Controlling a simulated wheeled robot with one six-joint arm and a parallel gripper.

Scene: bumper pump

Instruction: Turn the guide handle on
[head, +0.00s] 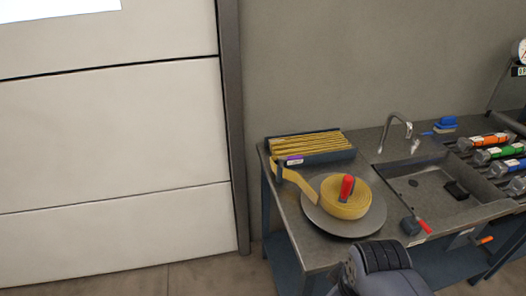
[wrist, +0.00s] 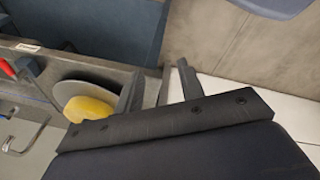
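I cannot tell for sure which part is the guide handle. A small purple piece (head: 293,161) sits at the front left end of the blue tray, where the yellow hose passes. A red grip (head: 347,188) stands upright in the coiled yellow hose (head: 340,204), which lies on a round grey plate (head: 312,214). A red-handled lever (head: 423,226) is at the sink's front edge. My gripper (wrist: 160,82) is open and empty in the wrist view, apart from the bench items. The yellow coil (wrist: 90,108) shows beyond its left finger.
The blue tray (head: 318,159) holds folded yellow hose at the back of the bench. A sink (head: 436,192) with a faucet (head: 398,126), a blue brush (head: 446,124) and several coloured cylinders stand right. The floor (head: 205,279) left of the bench is clear.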

